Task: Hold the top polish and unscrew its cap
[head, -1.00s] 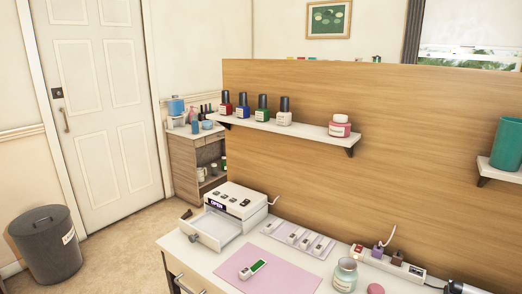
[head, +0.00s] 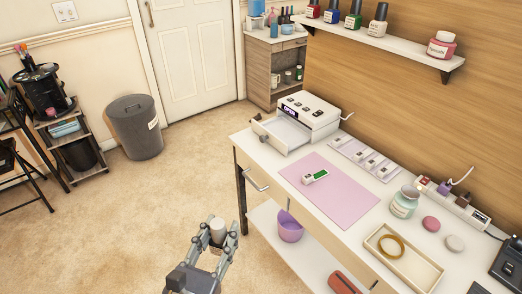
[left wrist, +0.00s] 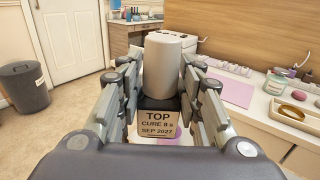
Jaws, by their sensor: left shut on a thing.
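The top polish is a small bottle with a pale grey cap (left wrist: 163,68) and a label (left wrist: 158,124) reading "TOP CURE 8 s SEP 2027" in the left wrist view. My left gripper (head: 216,237) is shut on it, with fingers on both sides. The cap points up between the fingers and also shows in the head view (head: 217,230). The cap sits on the bottle. The bottle is held over the floor, left of the desk. Part of its body is hidden by the fingers. My right gripper is not in view.
The white desk (head: 258,150) carries a pink mat (head: 340,205), an open-drawer device (head: 300,115), a jar (head: 405,202) and a tray (head: 420,272). A shelf (head: 400,45) holds several polish bottles. A bin (head: 136,128) stands by the door. Carpet left of the desk is free.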

